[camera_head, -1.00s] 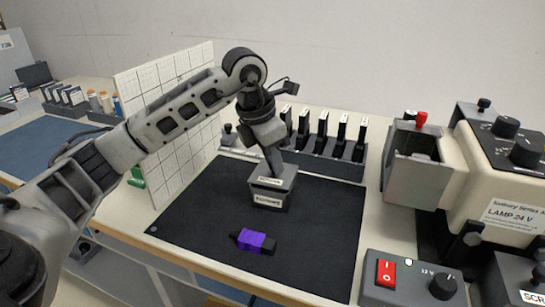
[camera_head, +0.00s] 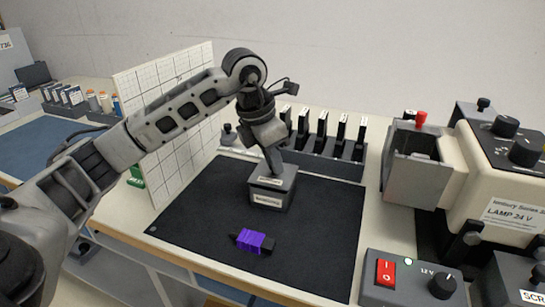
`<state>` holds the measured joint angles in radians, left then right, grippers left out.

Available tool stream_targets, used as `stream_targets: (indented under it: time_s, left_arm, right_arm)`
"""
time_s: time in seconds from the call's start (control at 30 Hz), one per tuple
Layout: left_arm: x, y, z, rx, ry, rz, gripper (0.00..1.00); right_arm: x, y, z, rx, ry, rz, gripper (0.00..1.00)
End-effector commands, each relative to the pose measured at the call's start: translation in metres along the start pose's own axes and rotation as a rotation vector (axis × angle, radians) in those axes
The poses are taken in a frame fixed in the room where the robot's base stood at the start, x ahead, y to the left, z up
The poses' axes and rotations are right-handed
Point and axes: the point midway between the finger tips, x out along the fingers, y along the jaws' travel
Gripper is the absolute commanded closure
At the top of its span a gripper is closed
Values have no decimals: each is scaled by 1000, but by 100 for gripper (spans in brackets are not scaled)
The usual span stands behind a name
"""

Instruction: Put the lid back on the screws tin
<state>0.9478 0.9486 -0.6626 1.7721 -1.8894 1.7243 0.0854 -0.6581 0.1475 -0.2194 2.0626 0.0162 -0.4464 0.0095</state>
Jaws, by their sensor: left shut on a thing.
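A small grey box-shaped tin (camera_head: 267,203) with a pale label stands on the black mat (camera_head: 318,225). The label is too blurred to read. A grey lid (camera_head: 286,181) with its own pale label is on top of the tin, and I cannot tell whether it is fully seated. My left gripper (camera_head: 273,168) points down at the top of the lid and is shut on it; the fingertips are small and partly hidden. My right gripper is not in view.
A purple-and-black object (camera_head: 256,241) lies on the mat in front of the tin. A rack of upright dark pieces (camera_head: 322,157) stands behind. A white grid board (camera_head: 170,130) is left. A lamp unit (camera_head: 500,170) and switch box (camera_head: 410,284) are right.

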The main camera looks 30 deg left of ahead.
Motion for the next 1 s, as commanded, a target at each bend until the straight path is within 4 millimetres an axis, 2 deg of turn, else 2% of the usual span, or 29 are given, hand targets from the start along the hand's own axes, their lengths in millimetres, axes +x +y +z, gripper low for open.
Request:
stream_targets:
  time_s: [0.83,0.87,0.9,0.93,1.0]
  left_arm:
    - [2,0,0,0,0,0,100]
    - [2,0,0,0,0,0,79]
    - [2,0,0,0,0,0,68]
    - [2,0,0,0,0,0,59]
    - [2,0,0,0,0,0,56]
  right_arm:
    - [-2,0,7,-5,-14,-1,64]
    - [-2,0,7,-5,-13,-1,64]
    - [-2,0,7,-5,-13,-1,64]
    - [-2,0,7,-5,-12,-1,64]
    - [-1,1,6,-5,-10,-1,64]
